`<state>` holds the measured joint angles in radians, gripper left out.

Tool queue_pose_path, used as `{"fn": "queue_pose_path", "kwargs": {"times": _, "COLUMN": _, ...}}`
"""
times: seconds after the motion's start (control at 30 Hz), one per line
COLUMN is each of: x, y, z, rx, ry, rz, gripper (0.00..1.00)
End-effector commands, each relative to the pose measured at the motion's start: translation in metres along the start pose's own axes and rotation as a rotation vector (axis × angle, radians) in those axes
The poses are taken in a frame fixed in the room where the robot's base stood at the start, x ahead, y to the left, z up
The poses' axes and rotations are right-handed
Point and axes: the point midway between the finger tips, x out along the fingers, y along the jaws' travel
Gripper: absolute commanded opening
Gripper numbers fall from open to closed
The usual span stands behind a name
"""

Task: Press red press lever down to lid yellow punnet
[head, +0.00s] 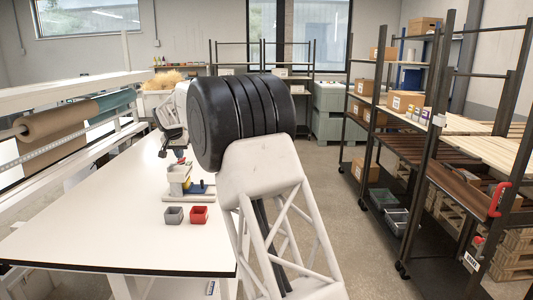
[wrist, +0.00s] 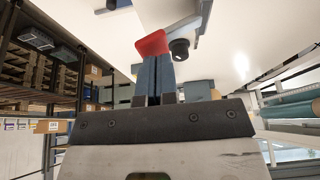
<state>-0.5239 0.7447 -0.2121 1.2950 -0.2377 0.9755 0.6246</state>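The small lidding press (head: 177,187) stands on the white table, beside my arm, with a beige body and a blue part at its right. A small bit of yellow (head: 187,184), probably the yellow punnet, shows low in the press. In the wrist view the red lever end (wrist: 152,44) lies at the tips of my gripper (wrist: 153,60). The two blue-grey fingers are together with nothing visible between them. They overlap the red end in the picture; I cannot tell whether they touch it. In the head view my arm hides most of the gripper.
A grey punnet (head: 173,215) and a red punnet (head: 198,214) sit on the table in front of the press. The white table (head: 90,235) is clear at front left. A brown paper roll (head: 60,135) is at left; shelving racks stand at right.

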Motion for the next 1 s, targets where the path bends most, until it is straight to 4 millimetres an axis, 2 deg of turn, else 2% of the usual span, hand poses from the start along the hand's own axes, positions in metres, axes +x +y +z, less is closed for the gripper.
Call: {"fn": "queue_pose_path", "kwargs": {"times": 1.0, "x": 0.018, "y": 0.0, "z": 0.008, "rx": 0.0, "ry": -0.002, "rz": 0.001, "gripper": 0.0}}
